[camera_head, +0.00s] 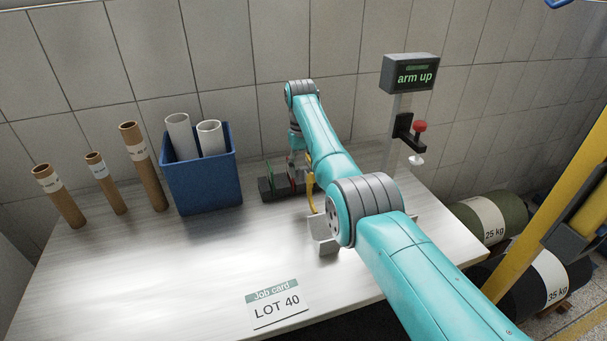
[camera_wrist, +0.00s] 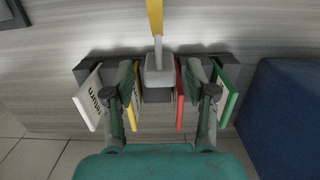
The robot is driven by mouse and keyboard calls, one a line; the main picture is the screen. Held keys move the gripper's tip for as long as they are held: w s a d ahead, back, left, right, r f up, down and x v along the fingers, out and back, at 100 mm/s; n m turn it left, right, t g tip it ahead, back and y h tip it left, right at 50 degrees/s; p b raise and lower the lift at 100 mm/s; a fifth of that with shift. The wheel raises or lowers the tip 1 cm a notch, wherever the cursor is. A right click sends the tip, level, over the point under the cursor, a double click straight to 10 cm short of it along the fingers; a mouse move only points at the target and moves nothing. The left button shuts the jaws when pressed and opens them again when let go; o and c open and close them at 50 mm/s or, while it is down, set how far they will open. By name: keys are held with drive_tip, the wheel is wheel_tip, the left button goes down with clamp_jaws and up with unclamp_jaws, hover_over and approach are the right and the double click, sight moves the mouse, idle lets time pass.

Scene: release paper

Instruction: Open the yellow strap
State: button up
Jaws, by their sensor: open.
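My gripper (camera_wrist: 160,88) is open. Its two fingers stand on either side of the grey tab, with visible gaps. A dark grey rack (camera_wrist: 88,68) lies beneath, holding a white plate (camera_wrist: 88,97), a yellow plate (camera_wrist: 133,100), a red plate (camera_wrist: 180,95) and a green plate (camera_wrist: 229,100). In the head view my arm partly hides the rack.
A blue bin (camera_head: 205,180) with two white rolls stands left of the rack, near my gripper. Several brown tubes (camera_head: 145,170) stand farther left. A post with an "arm up" display (camera_head: 409,75) stands right. A job card (camera_head: 278,305) lies at the front; the front left table is clear.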

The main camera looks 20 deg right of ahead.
wheel_tip(320, 180, up, 10)
drive_tip(key=w, duration=0.1)
drive_tip(key=shift+f, duration=0.15)
idle(0.4)
